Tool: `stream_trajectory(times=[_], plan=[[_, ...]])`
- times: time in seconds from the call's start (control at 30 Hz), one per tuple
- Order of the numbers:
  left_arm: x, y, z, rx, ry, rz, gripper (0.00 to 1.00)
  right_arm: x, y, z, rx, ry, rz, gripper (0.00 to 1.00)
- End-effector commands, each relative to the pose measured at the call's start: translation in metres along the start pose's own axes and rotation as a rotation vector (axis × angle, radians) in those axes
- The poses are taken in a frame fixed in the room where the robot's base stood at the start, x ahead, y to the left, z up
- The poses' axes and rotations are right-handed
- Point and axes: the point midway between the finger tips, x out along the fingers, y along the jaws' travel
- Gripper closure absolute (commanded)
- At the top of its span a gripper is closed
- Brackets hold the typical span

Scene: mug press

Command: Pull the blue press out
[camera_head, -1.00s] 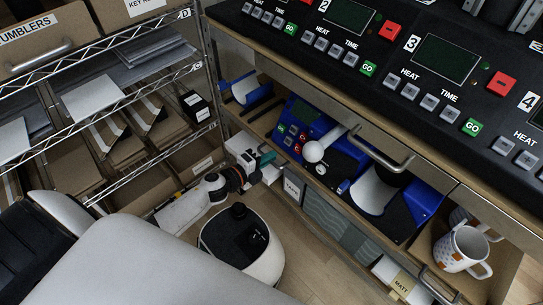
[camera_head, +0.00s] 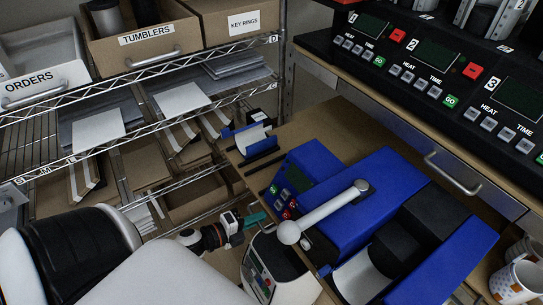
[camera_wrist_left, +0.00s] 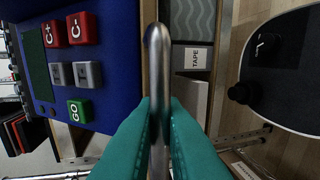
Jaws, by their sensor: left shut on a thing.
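The blue press (camera_head: 375,210) sits on a wooden pull-out shelf (camera_head: 272,150) below the counter, with most of its body clear of the counter front. It has a white lever with a ball end (camera_head: 290,233) and a dark cylinder over a white curved cradle (camera_head: 360,275). Its blue control box also shows in the left wrist view (camera_wrist_left: 107,110). My left gripper (camera_head: 256,219) has teal fingers and is at the shelf's front edge. In the left wrist view its fingers are shut on a metal bar handle (camera_wrist_left: 156,75). My right gripper is not in view.
A wire rack with boxes stands at the left, including a TUMBLERS box (camera_head: 145,40). A control counter (camera_head: 440,75) with a drawer handle (camera_head: 455,175) overhangs at the right. A patterned mug (camera_head: 515,282) stands at the lower right.

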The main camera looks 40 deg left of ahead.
Motion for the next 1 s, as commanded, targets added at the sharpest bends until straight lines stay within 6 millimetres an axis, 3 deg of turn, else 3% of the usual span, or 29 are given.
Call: stream_trajectory(times=[0.2,0.4,0.9,0.93,1.0], plan=[[-0.038,-0.009,0.0,-0.004,0.003,-0.003,1.0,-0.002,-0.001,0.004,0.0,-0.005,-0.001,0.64],[-0.055,-0.013,0.0,-0.001,0.001,-0.002,1.0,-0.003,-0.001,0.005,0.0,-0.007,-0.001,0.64],[-0.059,-0.013,0.0,-0.001,0.001,0.002,1.0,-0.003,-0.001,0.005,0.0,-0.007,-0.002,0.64],[-0.059,-0.012,0.0,-0.001,0.001,0.002,0.85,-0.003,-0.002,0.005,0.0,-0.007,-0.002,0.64],[-0.059,-0.012,0.0,-0.001,0.001,0.002,0.74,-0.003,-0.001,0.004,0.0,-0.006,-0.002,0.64]])
